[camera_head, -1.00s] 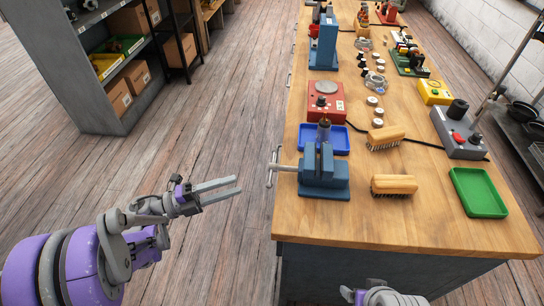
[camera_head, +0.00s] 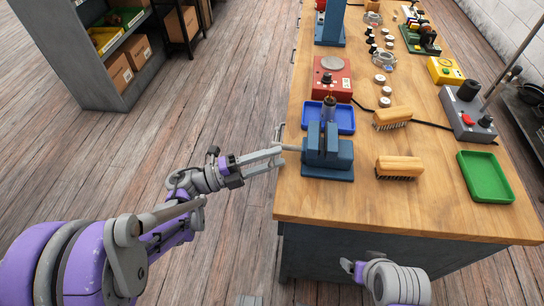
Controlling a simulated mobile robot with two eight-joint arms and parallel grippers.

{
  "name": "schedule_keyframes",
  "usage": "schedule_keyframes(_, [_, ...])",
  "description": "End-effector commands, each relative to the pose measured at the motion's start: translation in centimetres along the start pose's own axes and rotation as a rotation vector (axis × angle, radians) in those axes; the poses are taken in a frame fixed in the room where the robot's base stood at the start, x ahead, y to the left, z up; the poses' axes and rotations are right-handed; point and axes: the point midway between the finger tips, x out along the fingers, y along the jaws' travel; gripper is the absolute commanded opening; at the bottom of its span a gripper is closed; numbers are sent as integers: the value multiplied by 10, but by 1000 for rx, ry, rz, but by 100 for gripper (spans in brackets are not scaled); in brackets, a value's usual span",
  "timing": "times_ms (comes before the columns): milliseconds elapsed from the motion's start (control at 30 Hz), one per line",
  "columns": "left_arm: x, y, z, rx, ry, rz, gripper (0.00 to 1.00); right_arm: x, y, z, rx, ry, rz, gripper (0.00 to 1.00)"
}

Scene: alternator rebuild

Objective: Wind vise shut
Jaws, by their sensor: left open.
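The blue vise (camera_head: 327,154) stands at the front left of the wooden workbench. A grey-purple part with a brass-coloured tip (camera_head: 329,109) stands upright at its jaws; I cannot tell how tightly they close on it. The vise handle (camera_head: 283,146) sticks out to the left, past the bench edge. My left gripper (camera_head: 279,157) is open, with its fingertips at the handle's bar; part of the bar is hidden, and I cannot tell whether they touch. My right arm (camera_head: 391,283) shows in front of the bench, low in the picture; its fingers cannot be made out.
A blue tray (camera_head: 343,119) lies behind the vise. Two wooden brushes, one nearer (camera_head: 399,167) and one farther (camera_head: 393,115), lie to its right. A green tray (camera_head: 485,177) is at the right edge. The bench front (camera_head: 400,215) is clear.

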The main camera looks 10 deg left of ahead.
Motion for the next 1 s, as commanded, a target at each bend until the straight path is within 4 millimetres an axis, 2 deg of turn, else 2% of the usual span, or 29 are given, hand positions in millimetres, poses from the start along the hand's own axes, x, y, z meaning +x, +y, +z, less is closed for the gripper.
schedule_keyframes(267, [2,0,0,0,0,0,41,0,0,0,0,0,0,82])
schedule_keyframes(500, [1,0,0,0,0,0,0,0,0,0,0,0,0,82])
schedule_keyframes(1000, [1,2,0,29,6,-12,0,4,0,2,0,-1,0,82])
